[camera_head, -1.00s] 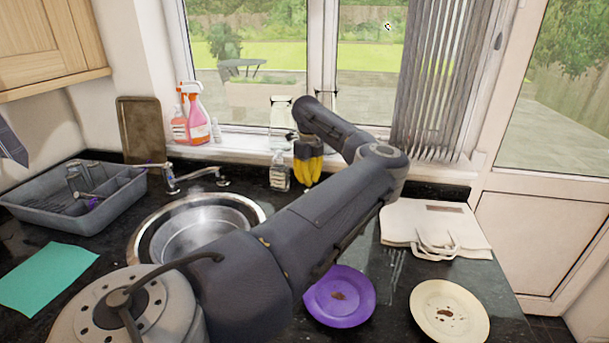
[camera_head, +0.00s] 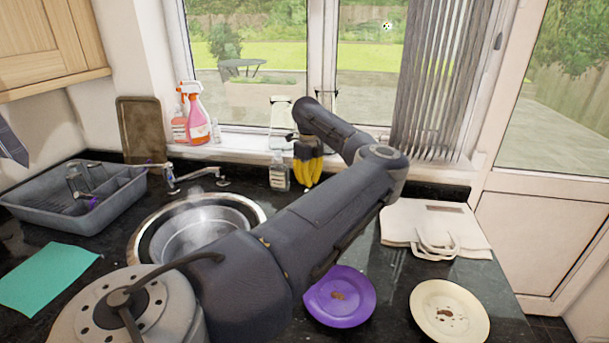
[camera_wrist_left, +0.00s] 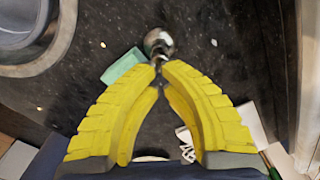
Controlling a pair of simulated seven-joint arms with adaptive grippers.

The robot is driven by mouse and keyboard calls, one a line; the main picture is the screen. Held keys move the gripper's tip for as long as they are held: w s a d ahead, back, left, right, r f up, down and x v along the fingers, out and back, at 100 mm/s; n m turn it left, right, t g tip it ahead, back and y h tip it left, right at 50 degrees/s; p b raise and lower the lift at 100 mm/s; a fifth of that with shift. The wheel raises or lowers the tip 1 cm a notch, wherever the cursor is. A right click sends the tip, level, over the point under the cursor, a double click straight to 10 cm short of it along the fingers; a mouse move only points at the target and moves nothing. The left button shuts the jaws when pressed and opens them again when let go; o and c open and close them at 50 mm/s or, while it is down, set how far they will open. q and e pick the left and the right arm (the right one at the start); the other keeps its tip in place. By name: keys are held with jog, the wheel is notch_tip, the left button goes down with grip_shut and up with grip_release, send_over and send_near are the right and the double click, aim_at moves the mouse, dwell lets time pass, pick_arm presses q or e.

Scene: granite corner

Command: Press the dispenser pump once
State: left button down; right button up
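The dispenser (camera_head: 279,172), a small clear bottle with a pale label, stands on the dark counter below the window sill, behind the sink. My left gripper (camera_head: 308,184) has yellow fingers pointing down, just right of the dispenser in the head view. In the left wrist view the fingertips (camera_wrist_left: 163,68) come together with nothing clearly held between them. A round shiny knob-like thing (camera_wrist_left: 158,42) shows just beyond the tips, perhaps the pump top; I cannot tell whether they touch it. A green patch shows beside it. My right gripper is not in view.
The round sink (camera_head: 195,232) and tap (camera_head: 195,175) lie left of my arm. A spray bottle (camera_head: 197,118) stands on the sill, and a grey dish rack (camera_head: 120,205) is at left. A purple plate (camera_head: 340,315), cream plate (camera_head: 450,330) and folded bag (camera_head: 400,222) lie to the right.

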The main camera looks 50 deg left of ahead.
pick_arm(q)
jog(key=shift+f, duration=1)
jog(key=shift+f, duration=0.4)
jog(key=shift+f, duration=0.35)
jog(key=shift+f, duration=0.75)
jog(key=shift+r, duration=2.6)
jog(key=shift+r, duration=0.1)
